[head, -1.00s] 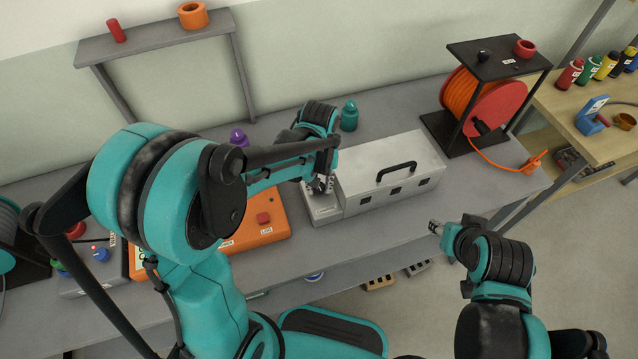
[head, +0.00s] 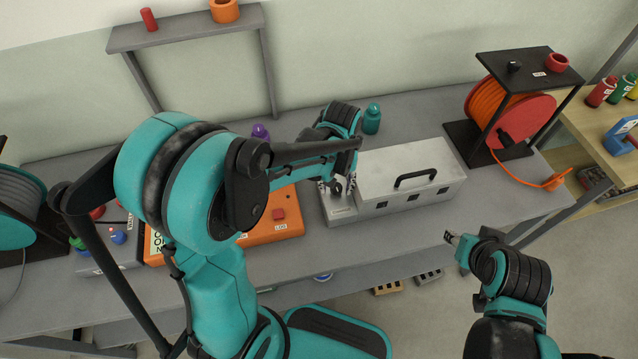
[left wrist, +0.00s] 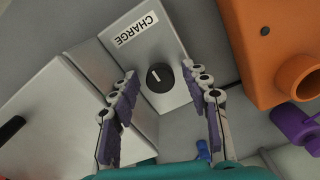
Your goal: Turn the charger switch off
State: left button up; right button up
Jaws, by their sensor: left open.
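The charger is a silver metal box (head: 425,185) on the bench, with a lower end panel (head: 341,215) at its left. In the left wrist view this panel (left wrist: 178,47) carries a CHARGE label (left wrist: 136,29) and a round black switch knob (left wrist: 160,77) with a white pointer mark. My left gripper (head: 336,188) is over the panel. In the left wrist view its open fingers (left wrist: 172,90) stand either side of the knob, with gaps showing; I cannot tell their height above it. My right gripper (head: 451,238) is in front of the bench, away from the charger; its jaws are too small to read.
An orange box (head: 270,226) with a red button stands left of the charger. A purple object (head: 261,132) and a teal bottle (head: 372,119) stand behind. An orange cable reel (head: 515,110) is at the right. The front bench strip near the charger is clear.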

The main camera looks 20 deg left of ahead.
aim_at(335, 187)
pick_arm(q)
jog(key=m, duration=0.9)
jog(key=shift+a+b, duration=0.1)
jog(key=shift+b, duration=0.3)
jog(key=m+b, duration=0.1)
jog(key=m, duration=0.6)
jog(key=shift+w+a, duration=0.1)
jog(key=shift+r+m, duration=0.15)
jog(key=shift+m, duration=0.65)
notch_tip(335, 187, up, 8)
jog(key=p, duration=0.3)
jog(key=s+a+r+n+t, duration=0.2)
jog(key=s+n+t, duration=0.1)
jog(key=s+n, duration=0.2)
jog(key=s+a+r+n+t, duration=0.2)
jog(key=s+n+t, duration=0.2)
jog(key=n, duration=0.5)
jog(key=shift+s+a+r, duration=0.15)
jog(key=shift+s, duration=0.7)
